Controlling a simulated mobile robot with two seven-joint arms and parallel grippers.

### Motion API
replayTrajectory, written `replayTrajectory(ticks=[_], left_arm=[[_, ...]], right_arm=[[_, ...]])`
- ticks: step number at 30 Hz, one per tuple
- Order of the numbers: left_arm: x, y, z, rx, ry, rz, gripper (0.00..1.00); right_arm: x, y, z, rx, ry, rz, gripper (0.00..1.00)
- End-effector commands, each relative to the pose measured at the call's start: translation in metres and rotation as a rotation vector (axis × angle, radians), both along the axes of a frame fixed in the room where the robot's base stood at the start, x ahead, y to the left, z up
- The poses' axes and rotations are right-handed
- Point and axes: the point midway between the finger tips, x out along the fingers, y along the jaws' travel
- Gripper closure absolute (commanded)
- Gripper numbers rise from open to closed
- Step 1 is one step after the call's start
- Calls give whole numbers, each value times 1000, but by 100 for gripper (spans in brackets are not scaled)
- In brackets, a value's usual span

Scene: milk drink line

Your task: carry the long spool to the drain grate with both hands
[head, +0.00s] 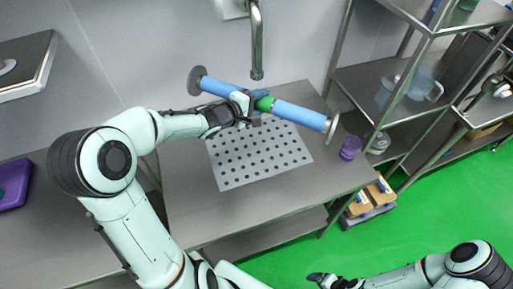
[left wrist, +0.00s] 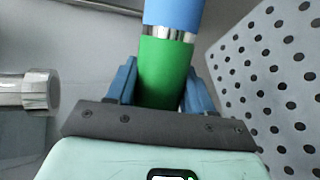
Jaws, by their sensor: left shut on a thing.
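The long spool (head: 300,115) has a blue body, a green middle band and grey metal discs at its ends. It slants across the head view above the back part of the drain grate (head: 226,180), a pale perforated plate on the steel table. My left gripper (head: 250,104) is shut on the spool at its green band, which also shows between the blue fingers in the left wrist view (left wrist: 163,72). The grate also shows at the right of that view (left wrist: 245,60). My right gripper (head: 322,278) is low in the head view, away from the spool; its jaws are unclear.
A metal tap (head: 257,45) hangs down close behind the spool. A purple cup (head: 350,148) stands on the table near the spool's right end. Steel shelving (head: 365,80) rises at the right. The front of the steel table (head: 270,210) is clear.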

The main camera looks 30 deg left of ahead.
Motion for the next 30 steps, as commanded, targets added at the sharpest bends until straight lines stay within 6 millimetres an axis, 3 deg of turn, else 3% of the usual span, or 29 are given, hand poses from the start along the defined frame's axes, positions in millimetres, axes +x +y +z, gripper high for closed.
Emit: replayTrajectory(ticks=[1, 5, 15, 21, 30], left_arm=[[1, 5, 8, 2, -13, 4, 100], [0, 11, 4, -2, -10, 13, 100], [-2, 11, -71, -5, -4, 13, 100], [0, 11, -112, -5, -7, 13, 100], [1, 11, -145, -3, -12, 13, 100]], right_arm=[[1, 0, 1, 0, -1, 0, 8], [-4, 0, -3, 0, 4, 0, 8], [-46, 0, -44, -1, 53, 0, 8], [-61, 0, -64, 0, 69, 0, 8], [-68, 0, -74, 0, 76, -1, 8]])
